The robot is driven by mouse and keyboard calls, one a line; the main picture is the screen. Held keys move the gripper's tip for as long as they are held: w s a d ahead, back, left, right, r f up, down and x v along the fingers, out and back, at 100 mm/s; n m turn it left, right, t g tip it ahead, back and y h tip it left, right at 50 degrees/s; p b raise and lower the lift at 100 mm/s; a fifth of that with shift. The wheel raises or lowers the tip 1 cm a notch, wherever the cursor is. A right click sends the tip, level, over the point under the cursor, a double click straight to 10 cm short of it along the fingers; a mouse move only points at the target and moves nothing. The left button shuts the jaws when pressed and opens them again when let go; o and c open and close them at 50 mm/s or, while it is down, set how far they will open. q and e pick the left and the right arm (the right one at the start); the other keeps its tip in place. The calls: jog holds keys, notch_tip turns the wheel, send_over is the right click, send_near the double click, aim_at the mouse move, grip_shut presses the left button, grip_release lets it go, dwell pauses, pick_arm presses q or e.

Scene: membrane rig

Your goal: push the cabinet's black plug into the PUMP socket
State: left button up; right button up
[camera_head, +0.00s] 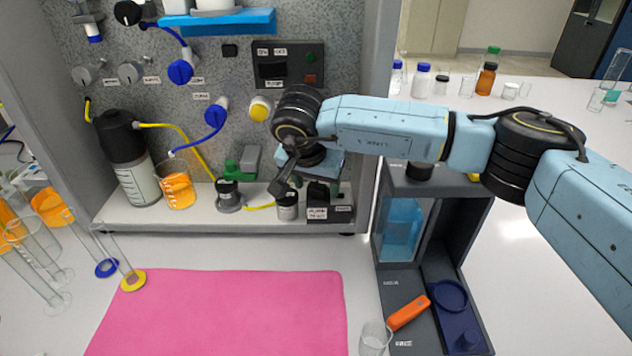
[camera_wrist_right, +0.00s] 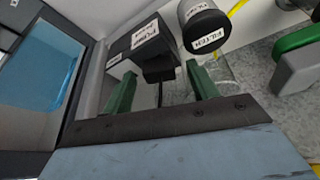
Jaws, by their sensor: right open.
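My right arm reaches in from the right in the head view. My right gripper (camera_head: 284,186) is low in front of the cabinet's rear panel, above the small parts on the cabinet floor. In the right wrist view its two green fingers (camera_wrist_right: 160,85) are apart. A black block (camera_wrist_right: 143,38) with white labels, one reading PUMP, lies just beyond them. A smaller black piece (camera_wrist_right: 158,68), which may be the plug, shows between the fingers with a thin dark line below it. I cannot tell whether it touches the fingers. The labelled black block (camera_head: 329,203) also shows in the head view. My left gripper is out of view.
A black-topped FILTER jar (camera_wrist_right: 203,27) stands close beside the block. A dark grey station (camera_head: 433,300) with a blue window stands right of the cabinet. The pink mat (camera_head: 225,315) in front is clear.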

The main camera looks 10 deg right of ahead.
jog(key=v, duration=1.3)
jog(key=shift+r, duration=0.2)
jog(key=shift+s, duration=0.1)
